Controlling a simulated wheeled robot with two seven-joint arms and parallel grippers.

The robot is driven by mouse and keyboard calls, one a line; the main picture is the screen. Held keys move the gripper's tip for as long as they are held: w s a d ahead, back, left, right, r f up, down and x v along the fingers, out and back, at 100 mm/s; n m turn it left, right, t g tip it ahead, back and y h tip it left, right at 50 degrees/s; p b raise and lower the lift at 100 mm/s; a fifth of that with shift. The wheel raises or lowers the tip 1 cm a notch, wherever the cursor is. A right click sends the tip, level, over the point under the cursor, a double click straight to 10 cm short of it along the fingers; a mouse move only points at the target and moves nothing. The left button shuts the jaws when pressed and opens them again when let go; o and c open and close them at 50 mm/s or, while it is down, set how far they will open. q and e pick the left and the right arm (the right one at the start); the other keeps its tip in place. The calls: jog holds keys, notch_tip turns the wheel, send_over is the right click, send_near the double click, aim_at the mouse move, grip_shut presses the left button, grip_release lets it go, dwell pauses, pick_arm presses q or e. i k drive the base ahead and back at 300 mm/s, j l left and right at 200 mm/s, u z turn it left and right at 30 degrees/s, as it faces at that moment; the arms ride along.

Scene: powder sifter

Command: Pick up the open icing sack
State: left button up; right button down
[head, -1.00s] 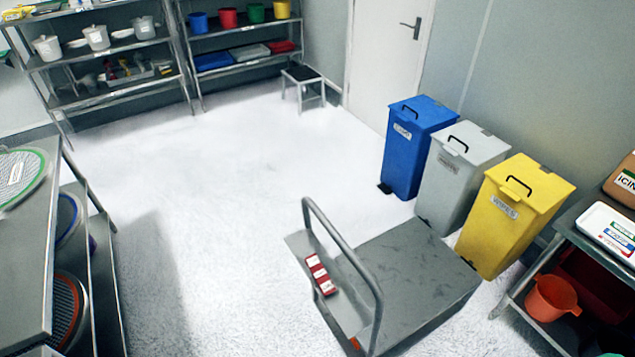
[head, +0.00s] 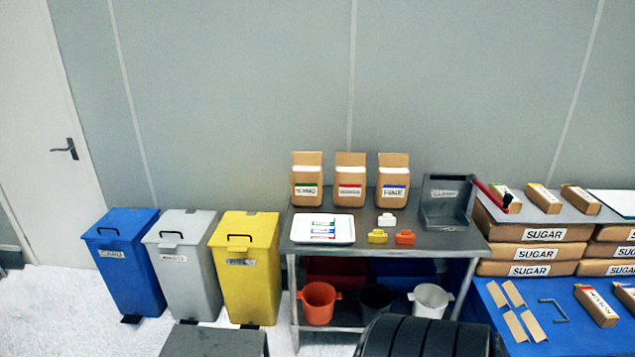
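Three brown sacks with open, raised tops stand upright in a row at the back of a metal table (head: 440,239). The left sack (head: 307,174) has a green-striped label that I take to be icing; its lettering is blurred. The middle sack (head: 350,174) has a red-striped label. The right sack (head: 394,174) has a blue-striped label reading FINE. Gaps separate the three sacks. Neither of my grippers is in view.
A white tray (head: 345,237) lies in front of the icing sack. Small yellow (head: 377,237), orange (head: 405,237) and white (head: 387,219) pieces sit right of it. A grey scoop-like bin (head: 445,205) stands right. Blue, grey and yellow bins (head: 245,275) stand left. Sugar sacks (head: 530,253) are stacked right.

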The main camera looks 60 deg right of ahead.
aim_at(307, 181)
jog(key=z, duration=2)
jog(key=i, duration=0.2)
jog(key=l+z, duration=0.05)
